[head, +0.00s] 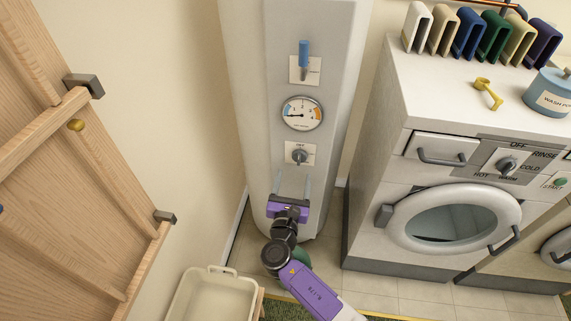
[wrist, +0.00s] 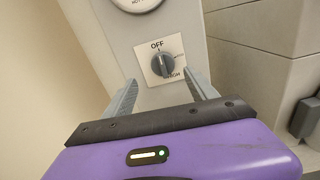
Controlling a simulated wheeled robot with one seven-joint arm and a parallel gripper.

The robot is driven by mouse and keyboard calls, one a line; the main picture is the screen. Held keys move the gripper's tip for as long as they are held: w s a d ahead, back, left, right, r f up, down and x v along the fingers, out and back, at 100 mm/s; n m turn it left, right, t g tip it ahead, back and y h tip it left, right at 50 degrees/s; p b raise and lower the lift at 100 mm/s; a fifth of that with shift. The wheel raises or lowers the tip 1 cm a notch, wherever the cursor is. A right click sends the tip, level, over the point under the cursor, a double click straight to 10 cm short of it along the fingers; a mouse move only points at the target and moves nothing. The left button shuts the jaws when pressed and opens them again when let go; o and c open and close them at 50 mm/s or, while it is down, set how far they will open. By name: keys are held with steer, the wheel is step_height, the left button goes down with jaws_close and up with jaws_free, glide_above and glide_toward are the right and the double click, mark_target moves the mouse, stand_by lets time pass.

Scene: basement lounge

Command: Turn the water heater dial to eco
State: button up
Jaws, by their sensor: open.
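The water heater (head: 256,90) is a tall white tank against the wall in the head view. Its dial (head: 299,155) is a grey knob on a small white square plate below a round gauge. In the wrist view the dial (wrist: 162,65) shows with OFF printed above it and smaller labels on its right, the lowest seeming to read HIGH. The knob's ridge stands roughly upright, towards OFF. My gripper (head: 293,177) is just below the dial with its fingers pointing up at it. In the wrist view my gripper (wrist: 161,84) is open and empty, its fingertips apart from the knob.
Above the dial are the gauge (head: 302,114) and a blue-handled lever (head: 303,58). A washing machine (head: 375,170) stands to the right, with a yellow key-like piece (head: 487,93) on top. A wooden door (head: 45,160) is on the left, and a cream bin (head: 212,296) below.

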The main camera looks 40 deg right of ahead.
mark_target(299, 160)
steer(key=x, duration=0.7)
steer(key=shift+d+r, duration=0.15)
steer(key=shift+d, duration=0.35)
steer(key=c, duration=1.3)
